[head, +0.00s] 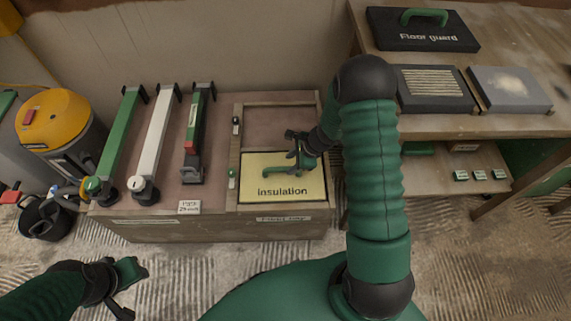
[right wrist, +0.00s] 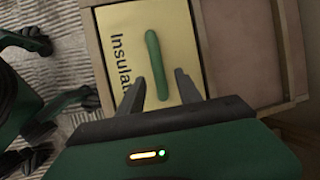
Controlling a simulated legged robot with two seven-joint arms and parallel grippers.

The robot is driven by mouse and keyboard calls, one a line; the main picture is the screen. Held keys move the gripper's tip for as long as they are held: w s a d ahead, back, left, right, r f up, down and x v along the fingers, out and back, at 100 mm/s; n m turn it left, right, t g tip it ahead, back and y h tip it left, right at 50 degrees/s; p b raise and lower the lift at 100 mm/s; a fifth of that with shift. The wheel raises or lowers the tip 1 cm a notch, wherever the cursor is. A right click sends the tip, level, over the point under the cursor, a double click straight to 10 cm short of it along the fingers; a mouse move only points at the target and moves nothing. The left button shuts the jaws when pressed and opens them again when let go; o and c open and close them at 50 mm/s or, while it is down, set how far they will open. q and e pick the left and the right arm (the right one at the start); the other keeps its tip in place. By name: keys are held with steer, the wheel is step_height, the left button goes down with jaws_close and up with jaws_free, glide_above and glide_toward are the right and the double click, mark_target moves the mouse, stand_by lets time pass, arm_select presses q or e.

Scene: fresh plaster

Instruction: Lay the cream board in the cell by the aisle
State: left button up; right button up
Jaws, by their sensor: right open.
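The cream board (head: 312,186), marked "Insulation" with a green handle on top, lies flat in the front cell of the wooden bay (head: 234,165), on the side nearest me. It also shows in the right wrist view (right wrist: 183,40). My right gripper (head: 296,147) is open just over the board. In the right wrist view its fingers (right wrist: 159,92) stand apart, one on each side of the handle's near end, not closed on it. The back cell (head: 280,125) is empty. My left gripper (head: 124,290) is open and empty, low over the floor.
Long green, white and red-green tools (head: 155,135) lie left of the bay. A yellow vacuum (head: 55,120) and black bucket (head: 45,217) stand at far left. The right-hand bench holds a "Floor guard" board (head: 400,30) and two other boards (head: 510,90).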

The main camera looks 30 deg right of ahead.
steer(key=s+a+r+n+g+h+p, duration=0.1)
steer(key=s+a+r+n, duration=0.7)
steer(key=n, duration=0.4)
steer(key=s+a+r+n+g+h, duration=0.1)
steer(key=s+a+r+n+h, duration=0.1)
steer(key=s+a+r+n, duration=0.65)
arm_select(q)
steer(key=w+p+v, duration=0.3)
steer(key=p+v, duration=1)
steer(key=v, duration=0.1)
steer(key=w+r+p+v, duration=0.1)
steer(key=w+p+v, duration=0.2)
steer(key=p+v, duration=1)
steer(key=shift+r+p, duration=0.35)
steer(key=shift+r, duration=0.25)
arm_select(e)
steer(key=w+d+r+n, duration=0.1)
steer(key=r, duration=1.3)
steer(key=w+d+r+n, duration=0.2)
steer(key=r, duration=1.2)
steer(key=shift+d, duration=0.15)
